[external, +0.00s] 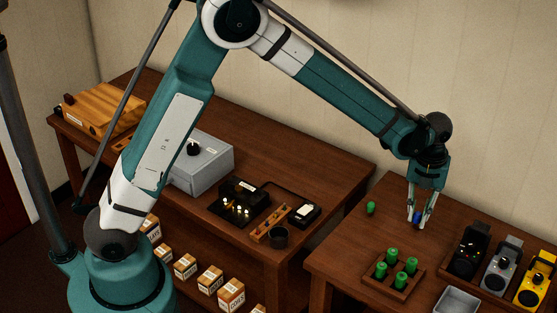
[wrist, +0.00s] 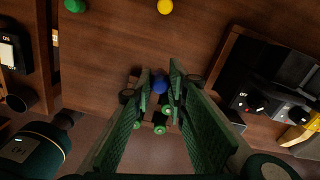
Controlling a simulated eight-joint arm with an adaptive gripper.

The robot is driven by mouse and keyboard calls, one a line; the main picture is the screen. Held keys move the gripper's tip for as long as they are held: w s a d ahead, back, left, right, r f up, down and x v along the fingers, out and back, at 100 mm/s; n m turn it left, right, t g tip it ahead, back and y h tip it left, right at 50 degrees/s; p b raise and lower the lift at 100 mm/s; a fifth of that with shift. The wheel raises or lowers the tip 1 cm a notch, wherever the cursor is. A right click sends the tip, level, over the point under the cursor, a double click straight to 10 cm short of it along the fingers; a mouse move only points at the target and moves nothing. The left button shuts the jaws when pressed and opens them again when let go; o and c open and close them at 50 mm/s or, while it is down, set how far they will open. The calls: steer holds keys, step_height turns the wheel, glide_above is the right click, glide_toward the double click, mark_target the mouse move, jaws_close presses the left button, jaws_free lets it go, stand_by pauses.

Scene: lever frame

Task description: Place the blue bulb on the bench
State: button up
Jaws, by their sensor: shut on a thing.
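The blue bulb (external: 417,216) is between the fingertips of my gripper (external: 416,222), which is shut on it. In the wrist view the blue bulb (wrist: 159,85) also shows between the two green fingers (wrist: 160,88). The bench (external: 345,240) is the brown wooden table at the right, and my gripper points down over it. I cannot tell how large the gap is between the bulb and the bench top. The fingers hide part of the bulb.
A wooden rack (external: 393,288) with several green bulbs stands near the front. A loose green bulb (external: 371,208) lies left of my gripper. A yellow bulb (wrist: 165,6) shows in the wrist view. Lamp-like devices (external: 500,265) and a grey tray (external: 457,301) are right. Bare wood surrounds the loose bulbs.

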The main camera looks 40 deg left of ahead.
mark_target(415, 225)
steer(key=shift+f, duration=3.15)
steer(key=shift+f, duration=1.85)
steer(key=shift+f, duration=0.2)
steer(key=o, duration=0.8)
steer(key=shift+r, duration=0.25)
steer(key=shift+r, duration=5.95)
